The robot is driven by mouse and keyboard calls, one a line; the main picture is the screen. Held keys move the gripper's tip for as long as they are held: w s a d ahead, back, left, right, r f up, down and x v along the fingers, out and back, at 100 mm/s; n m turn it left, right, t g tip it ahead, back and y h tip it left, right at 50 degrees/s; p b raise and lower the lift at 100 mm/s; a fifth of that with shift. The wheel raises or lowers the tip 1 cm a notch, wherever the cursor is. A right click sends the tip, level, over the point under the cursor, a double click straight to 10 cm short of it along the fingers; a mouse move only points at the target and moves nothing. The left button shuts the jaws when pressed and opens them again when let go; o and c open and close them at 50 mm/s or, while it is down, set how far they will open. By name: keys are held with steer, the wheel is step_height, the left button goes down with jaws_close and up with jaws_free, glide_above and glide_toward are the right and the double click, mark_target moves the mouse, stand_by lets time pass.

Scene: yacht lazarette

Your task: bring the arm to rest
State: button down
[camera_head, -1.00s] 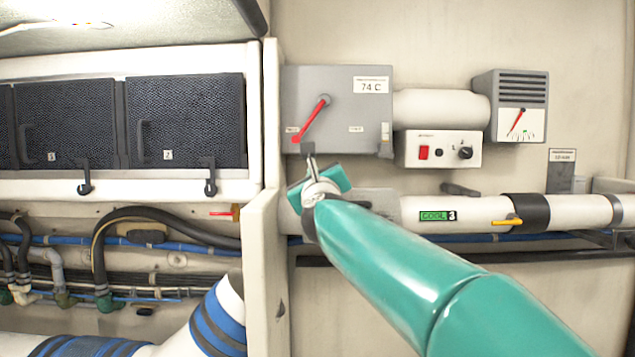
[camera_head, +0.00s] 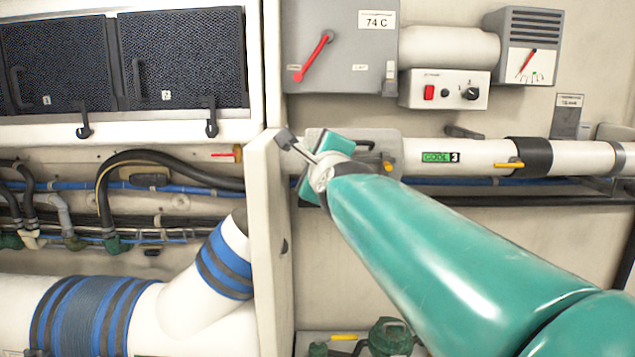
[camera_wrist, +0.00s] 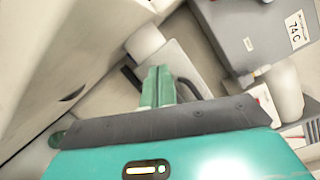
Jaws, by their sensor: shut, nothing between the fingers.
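My gripper (camera_head: 325,168) is at the end of my teal arm, which reaches up from the lower right in the head view. It is in front of the white pipe's left end and right of the pale partition edge. Its fingers are hidden there by the wrist. In the wrist view the two green fingers (camera_wrist: 157,78) are together with nothing between them. They point toward a grey plate and a dark handle on the wall. I cannot tell how far off these are.
Above the gripper is a grey box (camera_head: 337,52) with a red lever. The partition (camera_head: 270,230) stands close on the left. A white pipe (camera_head: 470,158) with a yellow lever runs right. A switch panel (camera_head: 444,89) and gauge box (camera_head: 526,45) are above. Green fittings (camera_head: 390,338) lie below.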

steer(key=s+d+f+n+g+h, duration=0.1)
steer(key=s+d+f+n+g, duration=0.3)
steer(key=s+f+n, duration=0.3)
steer(key=s+d+f+n+g+h, duration=0.1)
steer(key=s+d+f+n+g, duration=0.3)
steer(key=s+f, duration=0.9)
steer(key=s+d+f+n+g+h, duration=0.2)
steer(key=s+d+f+n+g, duration=0.2)
steer(key=s+d+f+n, duration=0.4)
step_height(320, 180, down, 4)
steer(key=shift+s+d+r+n, duration=0.2)
steer(key=shift+s+r+n, duration=0.05)
steer(key=shift+s+n, duration=0.65)
